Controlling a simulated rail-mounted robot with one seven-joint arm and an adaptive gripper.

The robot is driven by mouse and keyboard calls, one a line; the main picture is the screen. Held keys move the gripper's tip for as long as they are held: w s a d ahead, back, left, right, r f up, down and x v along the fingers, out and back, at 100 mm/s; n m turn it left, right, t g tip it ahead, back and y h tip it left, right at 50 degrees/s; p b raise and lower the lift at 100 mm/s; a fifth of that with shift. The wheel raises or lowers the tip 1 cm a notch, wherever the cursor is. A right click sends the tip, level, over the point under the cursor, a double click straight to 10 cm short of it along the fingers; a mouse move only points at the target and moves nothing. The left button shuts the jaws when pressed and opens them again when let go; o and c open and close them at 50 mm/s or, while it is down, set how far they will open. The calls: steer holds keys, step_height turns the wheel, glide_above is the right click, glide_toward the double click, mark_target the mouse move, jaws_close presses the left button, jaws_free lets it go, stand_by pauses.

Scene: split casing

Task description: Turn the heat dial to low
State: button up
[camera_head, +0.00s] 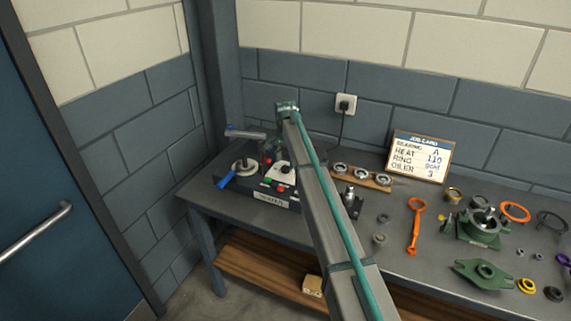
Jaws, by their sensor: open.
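The heater unit (272,197) stands at the left end of the bench, with a name label on its front. A white plate (279,177) on it carries a small dark dial (285,169). The dial's pointer and markings are too small to read. Red and green buttons sit just below and left of the plate. My arm rises from the lower right, passes just right of the dial, and ends in a joint above the heater.
A blue-handled part (228,180) and a raised bar (245,132) are left of the dial. A wooden rack with rings (361,177) stands behind the arm. A job card (420,160) reads "HEAT 110". An orange wrench (415,225) and green castings (484,274) lie right.

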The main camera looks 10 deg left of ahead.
mark_target(286, 170)
steer(key=shift+f+p, duration=0.35)
steer(key=shift+f, duration=1.1)
steer(key=c, duration=1.1)
steer(key=shift+c, duration=0.2)
